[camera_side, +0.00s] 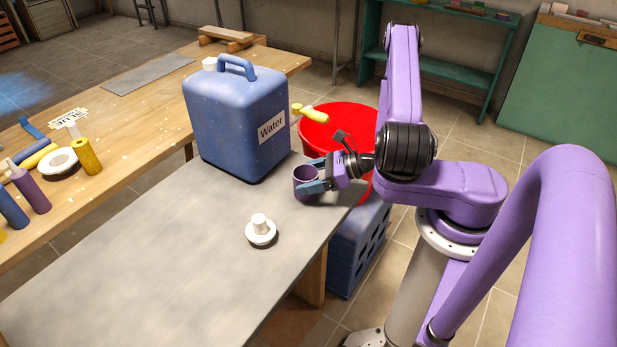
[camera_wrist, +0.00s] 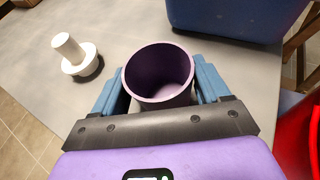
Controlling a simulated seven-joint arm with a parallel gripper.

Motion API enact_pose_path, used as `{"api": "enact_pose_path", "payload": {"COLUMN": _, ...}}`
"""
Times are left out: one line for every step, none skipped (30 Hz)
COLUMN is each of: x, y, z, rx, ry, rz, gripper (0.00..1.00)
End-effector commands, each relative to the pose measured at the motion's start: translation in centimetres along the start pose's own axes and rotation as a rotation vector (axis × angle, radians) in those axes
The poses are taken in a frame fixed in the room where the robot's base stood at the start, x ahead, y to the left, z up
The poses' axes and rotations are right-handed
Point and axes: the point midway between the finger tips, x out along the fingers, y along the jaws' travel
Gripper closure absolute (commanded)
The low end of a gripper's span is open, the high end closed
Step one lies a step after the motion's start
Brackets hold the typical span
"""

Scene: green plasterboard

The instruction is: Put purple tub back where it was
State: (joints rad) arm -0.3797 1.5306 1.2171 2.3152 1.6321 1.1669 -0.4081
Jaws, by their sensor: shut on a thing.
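The purple tub (camera_side: 306,179) is at the right edge of the grey table, near the blue water canister. It is upright, open at the top and looks empty inside. My gripper (camera_side: 312,186) is shut on the tub, with one blue finger on each side of it. In the wrist view the tub (camera_wrist: 160,75) sits between the fingers of my gripper (camera_wrist: 160,92). I cannot tell whether its base touches the table.
A blue water canister (camera_side: 235,120) stands just behind the tub. A white knobbed disc (camera_side: 261,232) lies on the table (camera_side: 150,260), whose front is clear. A red bucket (camera_side: 345,135) and blue crate (camera_side: 358,245) stand beyond the right edge. Another wooden bench holds bottles.

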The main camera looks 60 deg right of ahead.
Motion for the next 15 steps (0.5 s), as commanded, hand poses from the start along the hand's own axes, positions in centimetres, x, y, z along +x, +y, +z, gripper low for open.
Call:
{"api": "enact_pose_path", "payload": {"x": -0.01, "y": 0.00, "z": 0.03, "rx": 0.000, "ry": -0.001, "rz": 0.000, "gripper": 0.60}}
{"api": "enact_pose_path", "payload": {"x": -0.01, "y": 0.00, "z": 0.03, "rx": 0.000, "ry": -0.001, "rz": 0.000, "gripper": 0.60}}
{"api": "enact_pose_path", "payload": {"x": 0.01, "y": 0.00, "z": 0.00, "rx": 0.000, "ry": -0.001, "rz": 0.000, "gripper": 0.60}}
{"api": "enact_pose_path", "payload": {"x": 0.03, "y": 0.00, "z": -0.06, "rx": 0.000, "ry": -0.001, "rz": 0.000, "gripper": 0.60}}
{"api": "enact_pose_path", "payload": {"x": 0.06, "y": 0.00, "z": -0.13, "rx": 0.000, "ry": -0.001, "rz": 0.000, "gripper": 0.60}}
{"api": "enact_pose_path", "payload": {"x": 0.10, "y": -0.01, "z": -0.23, "rx": 0.000, "ry": -0.001, "rz": 0.000, "gripper": 0.60}}
{"api": "enact_pose_path", "payload": {"x": 0.11, "y": -0.03, "z": -0.28, "rx": 0.000, "ry": 0.000, "rz": 0.000, "gripper": 0.21}}
{"api": "enact_pose_path", "payload": {"x": 0.10, "y": -0.04, "z": -0.25, "rx": -0.001, "ry": 0.000, "rz": 0.000, "gripper": 0.12}}
{"api": "enact_pose_path", "payload": {"x": 0.10, "y": -0.04, "z": -0.24, "rx": -0.001, "ry": 0.000, "rz": 0.000, "gripper": 0.00}}
{"api": "enact_pose_path", "payload": {"x": 0.10, "y": -0.03, "z": -0.24, "rx": -0.001, "ry": 0.000, "rz": 0.000, "gripper": 0.00}}
{"api": "enact_pose_path", "payload": {"x": 0.10, "y": -0.03, "z": -0.24, "rx": -0.001, "ry": 0.000, "rz": 0.000, "gripper": 0.00}}
{"api": "enact_pose_path", "payload": {"x": 0.10, "y": -0.03, "z": -0.24, "rx": 0.000, "ry": 0.000, "rz": 0.000, "gripper": 0.00}}
{"api": "enact_pose_path", "payload": {"x": 0.10, "y": -0.03, "z": -0.24, "rx": 0.000, "ry": 0.000, "rz": 0.000, "gripper": 0.00}}
{"api": "enact_pose_path", "payload": {"x": 0.10, "y": -0.02, "z": -0.24, "rx": 0.000, "ry": 0.000, "rz": 0.000, "gripper": 0.00}}
{"api": "enact_pose_path", "payload": {"x": 0.10, "y": -0.02, "z": -0.23, "rx": 0.000, "ry": 0.000, "rz": 0.000, "gripper": 0.00}}
